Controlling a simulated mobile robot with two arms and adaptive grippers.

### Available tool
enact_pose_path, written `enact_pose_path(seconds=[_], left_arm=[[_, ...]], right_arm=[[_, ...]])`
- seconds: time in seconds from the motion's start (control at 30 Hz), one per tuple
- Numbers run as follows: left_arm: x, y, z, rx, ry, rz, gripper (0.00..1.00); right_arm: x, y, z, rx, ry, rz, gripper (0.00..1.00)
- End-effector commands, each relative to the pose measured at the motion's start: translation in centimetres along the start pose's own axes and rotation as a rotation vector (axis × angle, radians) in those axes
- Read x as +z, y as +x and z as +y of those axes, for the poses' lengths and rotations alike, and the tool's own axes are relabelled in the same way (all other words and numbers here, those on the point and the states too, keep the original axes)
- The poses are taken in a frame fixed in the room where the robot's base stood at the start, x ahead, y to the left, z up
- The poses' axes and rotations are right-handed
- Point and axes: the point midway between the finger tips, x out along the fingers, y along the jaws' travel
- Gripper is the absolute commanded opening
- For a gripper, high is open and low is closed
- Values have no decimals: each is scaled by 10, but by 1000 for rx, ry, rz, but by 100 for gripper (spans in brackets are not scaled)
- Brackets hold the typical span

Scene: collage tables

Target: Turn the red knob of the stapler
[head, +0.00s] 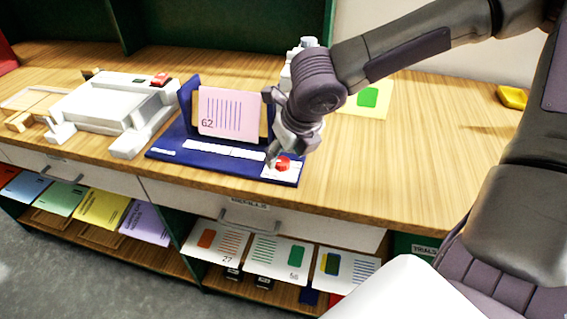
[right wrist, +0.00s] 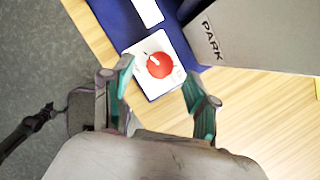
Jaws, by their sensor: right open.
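In the right wrist view the red knob (right wrist: 160,65) shows a white pointer mark, on the white plate (right wrist: 152,86). My right gripper (head: 276,158) is above and right beside the knob in the head view. In the right wrist view its two fingers (right wrist: 158,80) are spread apart, with the knob just beyond and between their tips. My left gripper is out of view.
A white machine (head: 105,105) stands left of the stapler. A yellow card with a green patch (head: 365,98) lies behind my right arm, and a yellow tray (head: 512,97) is far right. A grey block marked PARK (right wrist: 260,35) stands beside the knob.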

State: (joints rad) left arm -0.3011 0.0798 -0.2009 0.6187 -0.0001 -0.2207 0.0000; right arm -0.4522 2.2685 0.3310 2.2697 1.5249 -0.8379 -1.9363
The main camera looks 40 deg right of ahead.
Motion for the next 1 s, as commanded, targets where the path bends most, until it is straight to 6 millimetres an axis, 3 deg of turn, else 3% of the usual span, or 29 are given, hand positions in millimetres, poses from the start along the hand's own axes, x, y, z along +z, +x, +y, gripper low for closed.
enact_pose_path(seconds=[0.07,0.17,0.53,0.9,1.0], left_arm=[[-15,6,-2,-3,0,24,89],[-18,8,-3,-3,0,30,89],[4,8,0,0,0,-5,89],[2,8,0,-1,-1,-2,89],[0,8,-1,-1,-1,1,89]], right_arm=[[-1,13,0,-1,-1,1,59],[0,21,0,0,0,1,59],[1,25,0,0,0,-1,59],[0,25,0,0,0,-1,0],[0,25,0,-1,2,-1,0]])
